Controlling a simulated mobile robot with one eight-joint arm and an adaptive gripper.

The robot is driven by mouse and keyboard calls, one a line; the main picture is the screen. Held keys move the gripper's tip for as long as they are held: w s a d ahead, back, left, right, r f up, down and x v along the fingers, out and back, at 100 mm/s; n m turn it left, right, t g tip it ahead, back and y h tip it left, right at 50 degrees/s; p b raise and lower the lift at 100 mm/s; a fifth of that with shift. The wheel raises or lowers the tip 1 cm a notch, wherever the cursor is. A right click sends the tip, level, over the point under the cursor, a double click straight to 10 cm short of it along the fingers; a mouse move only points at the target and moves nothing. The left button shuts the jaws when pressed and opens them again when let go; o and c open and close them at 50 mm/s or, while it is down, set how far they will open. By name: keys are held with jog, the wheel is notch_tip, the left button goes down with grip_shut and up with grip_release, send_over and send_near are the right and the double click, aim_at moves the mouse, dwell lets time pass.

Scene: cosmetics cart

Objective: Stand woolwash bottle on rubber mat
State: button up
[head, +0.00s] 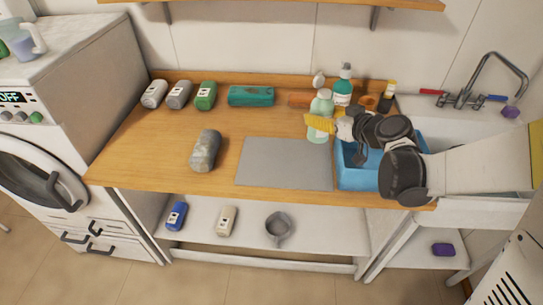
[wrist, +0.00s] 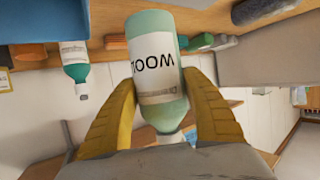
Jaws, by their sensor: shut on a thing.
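The woolwash bottle (head: 322,106) is pale green with a white label and appears upright. My gripper (head: 320,122) is shut around it, with the yellow fingers across its body. In the wrist view, the bottle (wrist: 157,70) sits between both yellow fingers (wrist: 155,105), its label lettering upside down and its cap towards the palm. The grey rubber mat (head: 284,165) lies flat and bare on the wooden counter. The bottle's lower end shows at the mat's back right edge. I cannot tell whether it touches the mat or hangs just above.
A blue bin (head: 358,178) stands right of the mat, under my arm. A teal pump bottle (head: 343,88) and a dark bottle (head: 388,97) stand behind. A grey roll-like object (head: 205,151) lies left of the mat.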

jog(key=shift+s+a+f+b, duration=0.15)
jog(key=shift+a+f+b, duration=0.7)
jog(key=shift+a+f, duration=0.75)
jog(key=shift+s+a+f+b, duration=0.15)
jog(key=shift+a+f+b, duration=0.7)
jog(key=shift+a+f, duration=0.7)
jog(key=shift+s+a+f+b, duration=0.15)
jog(key=shift+a+f+b, duration=0.7)
jog(key=shift+a+f, duration=0.7)
jog(key=shift+d+f, duration=0.1)
jog(key=shift+f, duration=0.05)
jog(key=shift+f, duration=0.15)
jog(key=o, duration=1.2)
